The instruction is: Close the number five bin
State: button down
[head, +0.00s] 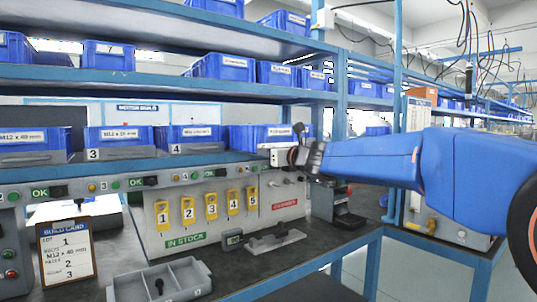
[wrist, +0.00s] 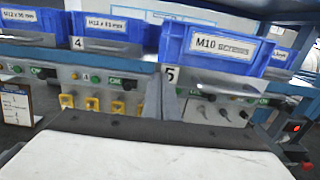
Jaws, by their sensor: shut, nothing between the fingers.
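In the head view the blue bin (head: 247,136) is on the lower shelf, partly hidden by my gripper. My gripper (head: 287,157) is shut and empty in front of the right part of this shelf, close to the bin. I cannot tell whether it touches anything.
Bin 4 (head: 190,134) and bin 3 (head: 118,137) stand to the left with grey front panels. Below are a switch rail, numbered yellow tags (head: 211,207) and a grey tray (head: 160,283). A build card (head: 67,252) stands at left. A blue post (head: 340,110) rises at the shelf's right.

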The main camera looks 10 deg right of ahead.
aim_at(241, 149)
jog(key=x, duration=1.6)
jog(key=shift+w+a, duration=0.15)
jog(key=shift+w, duration=0.3)
jog(key=shift+r, duration=0.2)
